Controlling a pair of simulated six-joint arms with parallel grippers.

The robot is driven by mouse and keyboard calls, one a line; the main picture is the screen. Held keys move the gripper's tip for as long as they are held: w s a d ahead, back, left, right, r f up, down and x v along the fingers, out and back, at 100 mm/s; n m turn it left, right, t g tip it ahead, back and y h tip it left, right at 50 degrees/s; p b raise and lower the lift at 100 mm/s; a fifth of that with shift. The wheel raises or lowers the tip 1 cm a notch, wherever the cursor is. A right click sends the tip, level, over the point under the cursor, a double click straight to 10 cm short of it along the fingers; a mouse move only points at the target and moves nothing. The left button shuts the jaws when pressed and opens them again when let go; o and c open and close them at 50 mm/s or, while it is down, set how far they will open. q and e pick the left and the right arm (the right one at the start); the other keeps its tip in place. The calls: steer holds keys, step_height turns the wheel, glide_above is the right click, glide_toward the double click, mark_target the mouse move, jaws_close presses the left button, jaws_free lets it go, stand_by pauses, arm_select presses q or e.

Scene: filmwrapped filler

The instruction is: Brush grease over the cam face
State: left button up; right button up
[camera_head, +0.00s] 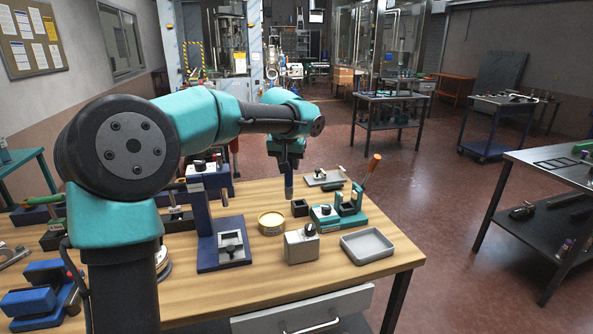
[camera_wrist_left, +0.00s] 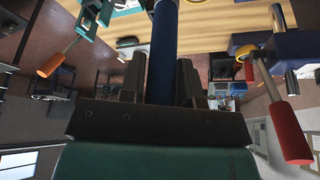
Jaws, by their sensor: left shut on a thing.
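My left gripper (camera_head: 289,168) hangs above the far part of the workbench, pointing down. It is shut on a blue rod-like tool (camera_head: 289,189), seemingly the brush; in the left wrist view its blue shaft (camera_wrist_left: 163,50) stands between the two fingers. Its bristles cannot be made out. A round yellow-rimmed tin (camera_head: 272,224), perhaps the grease, sits on the bench just left of and nearer than the tool. A grey block with a black knob (camera_head: 301,246) stands in front of it. I cannot tell which part is the cam face. My right gripper is not in view.
A blue press-like stand (camera_head: 207,225) stands left of the tin. A teal fixture with an orange-handled lever (camera_head: 345,208) and a grey tray (camera_head: 367,244) stand to the right. Blue blocks (camera_head: 40,290) lie at the left. Bare wood (camera_head: 240,285) shows along the front.

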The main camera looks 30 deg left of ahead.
mark_target(290, 176)
arm_select(q)
steer(key=shift+f, duration=0.1)
stand_by(0.3)
steer(key=shift+f, duration=2.45)
steer(key=shift+w, duration=0.1)
